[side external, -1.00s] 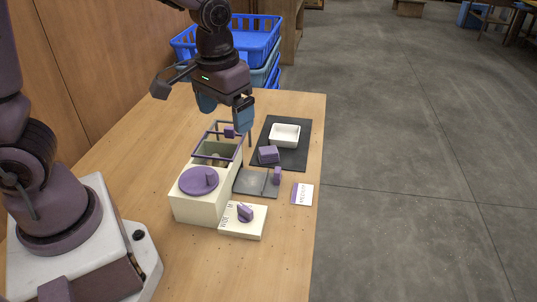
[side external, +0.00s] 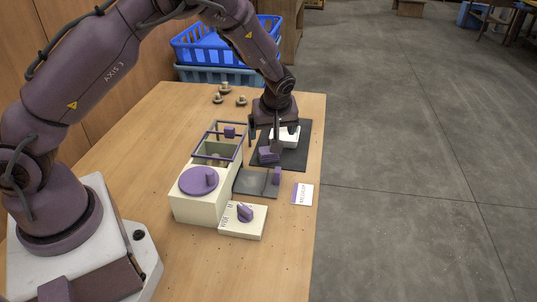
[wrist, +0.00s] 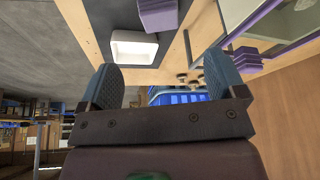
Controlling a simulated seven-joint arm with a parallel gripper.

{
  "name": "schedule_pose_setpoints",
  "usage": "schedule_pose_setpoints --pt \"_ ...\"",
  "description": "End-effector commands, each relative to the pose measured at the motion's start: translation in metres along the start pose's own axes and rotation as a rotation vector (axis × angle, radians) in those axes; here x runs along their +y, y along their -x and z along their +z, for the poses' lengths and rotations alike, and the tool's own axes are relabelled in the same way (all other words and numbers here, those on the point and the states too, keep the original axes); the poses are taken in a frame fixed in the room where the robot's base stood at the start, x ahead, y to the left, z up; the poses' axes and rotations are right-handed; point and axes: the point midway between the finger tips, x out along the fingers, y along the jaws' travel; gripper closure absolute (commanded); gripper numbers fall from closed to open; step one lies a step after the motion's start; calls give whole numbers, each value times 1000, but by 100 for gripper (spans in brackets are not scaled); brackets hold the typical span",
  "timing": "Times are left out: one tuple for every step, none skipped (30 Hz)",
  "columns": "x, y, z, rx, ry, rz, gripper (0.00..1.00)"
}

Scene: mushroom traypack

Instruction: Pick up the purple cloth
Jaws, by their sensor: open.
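The purple cloth (side external: 268,155) looks like a small folded, layered block on the dark mat (side external: 299,160). It also shows at the top edge of the wrist view (wrist: 158,16), partly cut off. My gripper (side external: 274,138) is open and empty above the mat, close to the cloth and the white tray in the side view. In the wrist view my gripper (wrist: 160,62) has its two blue-grey fingers wide apart, with the cloth beyond them. Whether a finger touches anything is unclear.
A white tray (side external: 291,141) sits on the mat behind the cloth. A cream box with a purple round lid (side external: 198,181) and open frame stands left. A knob panel (side external: 243,220), grey plate (side external: 250,183) and card (side external: 302,195) lie nearer. Small mushrooms (side external: 225,88) stand at the back.

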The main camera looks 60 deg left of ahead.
Motion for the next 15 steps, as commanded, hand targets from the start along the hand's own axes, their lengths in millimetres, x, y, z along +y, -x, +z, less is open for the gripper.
schedule_pose_setpoints --pt "-1 -12 0 0 0 -4 11" --pt "-1 -18 0 -1 0 -4 11" --pt "-1 -24 0 -1 0 -3 11" --pt "-1 -29 0 -1 -1 -2 11" --pt "0 -33 0 -1 -2 -2 11" --pt "0 -37 0 -1 -1 -2 11" --pt "-1 -40 0 -1 -1 -2 11" --pt "-1 -42 0 -1 -1 -2 11" --pt "0 -44 0 -1 -1 -1 11" --pt "0 -45 0 -1 -1 0 11" --pt "0 -46 0 -1 -1 0 11" --pt "0 -50 0 -1 -2 0 11" --pt "-1 -54 1 -1 -2 -2 11" --pt "-1 -58 1 -2 -2 -3 11" --pt "-2 -65 1 -3 -2 -3 11"
